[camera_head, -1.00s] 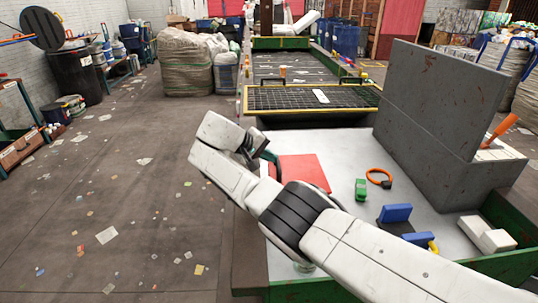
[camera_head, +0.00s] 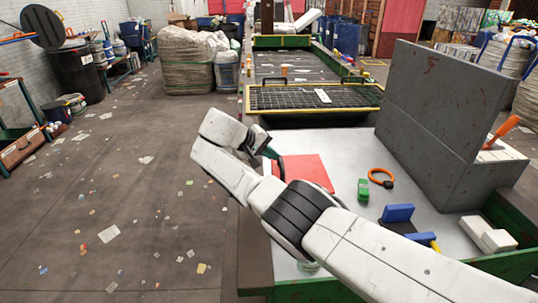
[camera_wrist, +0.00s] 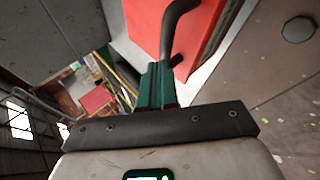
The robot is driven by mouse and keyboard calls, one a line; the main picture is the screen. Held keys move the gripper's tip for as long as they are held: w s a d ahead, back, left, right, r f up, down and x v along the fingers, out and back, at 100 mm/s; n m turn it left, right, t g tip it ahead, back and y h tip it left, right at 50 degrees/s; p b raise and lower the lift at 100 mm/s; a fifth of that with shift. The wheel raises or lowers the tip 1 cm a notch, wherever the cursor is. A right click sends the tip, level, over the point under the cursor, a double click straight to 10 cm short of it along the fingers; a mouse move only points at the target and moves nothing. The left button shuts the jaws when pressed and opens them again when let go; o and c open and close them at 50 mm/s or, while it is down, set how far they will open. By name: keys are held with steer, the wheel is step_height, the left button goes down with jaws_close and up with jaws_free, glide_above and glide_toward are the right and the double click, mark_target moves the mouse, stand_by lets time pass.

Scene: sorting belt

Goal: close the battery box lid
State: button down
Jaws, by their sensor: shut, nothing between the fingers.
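The battery box (camera_head: 445,170) appears to be the large grey box at the right of the metal table. My gripper (camera_head: 268,153) is at the table's left side, next to a flat red panel (camera_head: 308,172) and well left of the grey box. In the wrist view, its green fingers (camera_wrist: 157,85) are together, with nothing seen held. A dark curved bar and a red surface (camera_wrist: 205,30) lie just beyond the fingers.
An orange ring (camera_head: 381,178), a small green item (camera_head: 363,189), a blue block (camera_head: 397,213) and white blocks (camera_head: 488,233) lie on the table (camera_head: 345,150). A green rim edges its right side. A black grating (camera_head: 300,98) is behind. Littered floor is open at left.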

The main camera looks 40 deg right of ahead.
steer(key=w+a+r+b, duration=0.2)
steer(key=a+r, duration=0.2)
steer(key=a, duration=0.6)
steer(key=shift+w+r, duration=0.15)
steer(key=shift+r, duration=0.2)
steer(key=shift+a, duration=0.15)
